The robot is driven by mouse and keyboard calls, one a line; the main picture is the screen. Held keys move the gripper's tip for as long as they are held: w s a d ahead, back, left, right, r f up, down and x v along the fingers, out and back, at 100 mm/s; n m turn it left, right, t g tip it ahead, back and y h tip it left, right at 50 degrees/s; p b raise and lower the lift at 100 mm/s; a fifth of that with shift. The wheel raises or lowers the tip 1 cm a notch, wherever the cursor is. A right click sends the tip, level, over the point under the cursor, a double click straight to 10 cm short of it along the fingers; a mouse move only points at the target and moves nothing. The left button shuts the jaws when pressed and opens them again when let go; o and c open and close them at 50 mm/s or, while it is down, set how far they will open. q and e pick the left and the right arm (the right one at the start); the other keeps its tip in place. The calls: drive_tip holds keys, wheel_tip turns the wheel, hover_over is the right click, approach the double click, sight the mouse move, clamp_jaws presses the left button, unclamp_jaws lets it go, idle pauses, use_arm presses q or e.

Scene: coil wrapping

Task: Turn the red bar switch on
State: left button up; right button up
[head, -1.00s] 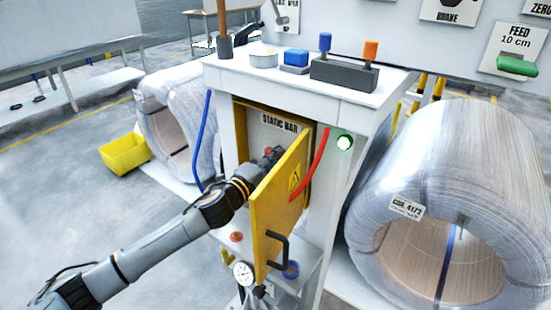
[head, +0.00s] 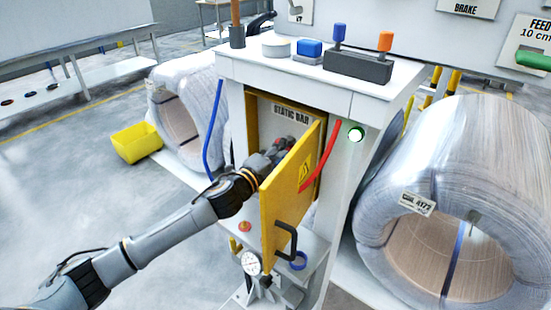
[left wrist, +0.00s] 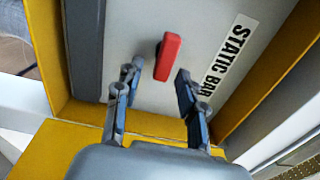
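The red bar switch (left wrist: 168,57) is a short red handle on the grey back panel of the yellow-framed box, beside the STATIC BAR label (left wrist: 231,55). In the left wrist view it stands slightly tilted. My left gripper (left wrist: 157,72) is open, its two fingers apart on either side of the switch's near end, with visible gaps. In the head view my left gripper (head: 279,149) reaches into the box past the open yellow door (head: 287,195), which partly hides the fingers and switch. My right gripper is not in view.
The open door with its black handle (head: 286,241) stands close to the right of my left wrist. A red hose (head: 322,157) and green lamp (head: 355,134) are beside the box. A wrapped coil (head: 475,150) stands at right, a yellow bin (head: 137,143) at left.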

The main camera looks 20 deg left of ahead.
use_arm(q)
drive_tip(key=v, duration=1.1)
drive_tip(key=shift+s, duration=0.3)
drive_tip(key=shift+a, duration=0.1)
